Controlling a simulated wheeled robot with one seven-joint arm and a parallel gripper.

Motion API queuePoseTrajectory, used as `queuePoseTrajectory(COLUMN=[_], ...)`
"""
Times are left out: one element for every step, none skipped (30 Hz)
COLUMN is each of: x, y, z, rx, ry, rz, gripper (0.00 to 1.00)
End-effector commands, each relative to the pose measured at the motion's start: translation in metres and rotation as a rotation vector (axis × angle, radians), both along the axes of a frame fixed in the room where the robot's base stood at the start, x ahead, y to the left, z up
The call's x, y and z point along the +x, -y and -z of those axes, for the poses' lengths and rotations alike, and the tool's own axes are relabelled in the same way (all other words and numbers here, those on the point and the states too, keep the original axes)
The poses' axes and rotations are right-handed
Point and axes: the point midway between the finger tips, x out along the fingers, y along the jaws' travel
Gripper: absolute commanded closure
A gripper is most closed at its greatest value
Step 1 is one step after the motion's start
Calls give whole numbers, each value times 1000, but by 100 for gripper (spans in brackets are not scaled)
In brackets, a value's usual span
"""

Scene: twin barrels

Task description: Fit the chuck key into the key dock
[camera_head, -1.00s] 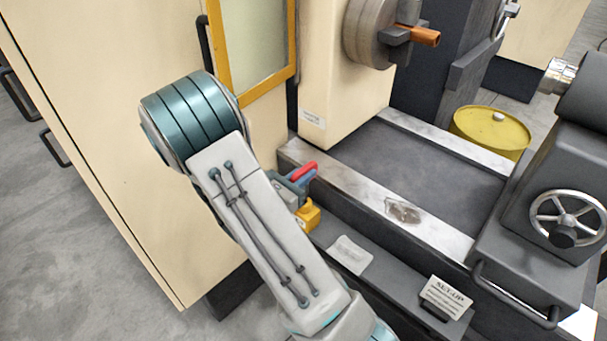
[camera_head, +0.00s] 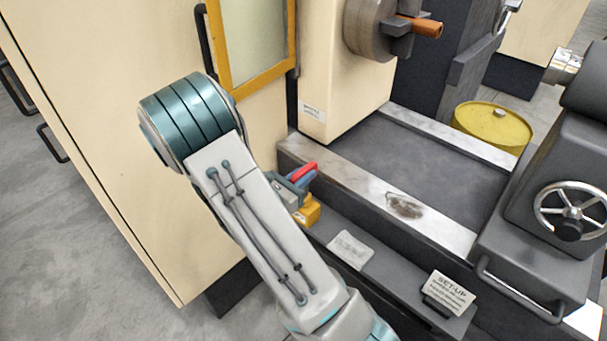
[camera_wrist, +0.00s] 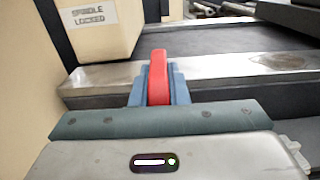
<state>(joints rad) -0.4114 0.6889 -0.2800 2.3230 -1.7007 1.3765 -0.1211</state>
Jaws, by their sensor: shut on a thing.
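The chuck key (camera_head: 303,172) shows as a red bar held in my gripper (camera_head: 298,181). In the wrist view the red key (camera_wrist: 158,76) stands between the two blue-grey fingers, which are shut on it from both sides. Its lower end is hidden by my gripper. A yellow block (camera_head: 309,212), which looks like the key dock, sits on the grey ledge just below my gripper in the head view. My arm hides part of it. I cannot tell whether the key touches it or is in it. The wrist view does not show the yellow block.
The lathe bed (camera_head: 420,165) lies behind my gripper, with the chuck (camera_head: 372,28) above it. A cream cabinet (camera_head: 95,130) stands at the left. A pale cloth or paper (camera_head: 350,250) and a SET-UP card (camera_head: 448,292) are on the ledge at the right.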

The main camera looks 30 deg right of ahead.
Motion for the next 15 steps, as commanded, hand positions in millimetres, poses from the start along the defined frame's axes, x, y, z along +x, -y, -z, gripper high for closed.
queuePoseTrajectory(x=[0,0,0,0,0,0,0,0,0,0,0,0,0,0,0], y=[0,0,0,0,0,0,0,0,0,0,0,0,0,0,0], z=[2,3,4,4,5,6,7,8,9,9,10,9,9,9,9], rx=[-1,-1,-1,-1,-1,-1,-1,-1,-1,-1,-1,-1,-1,-1,-1], ry=[0,0,0,0,0,0,0,0,0,0,0,1,1,1,1], rz=[0,0,0,0,0,0,0,0,0,0,0,0,0,0,0], gripper=[100,100,100,100,100,100,100,100,100,100,100,77,69,61,60])
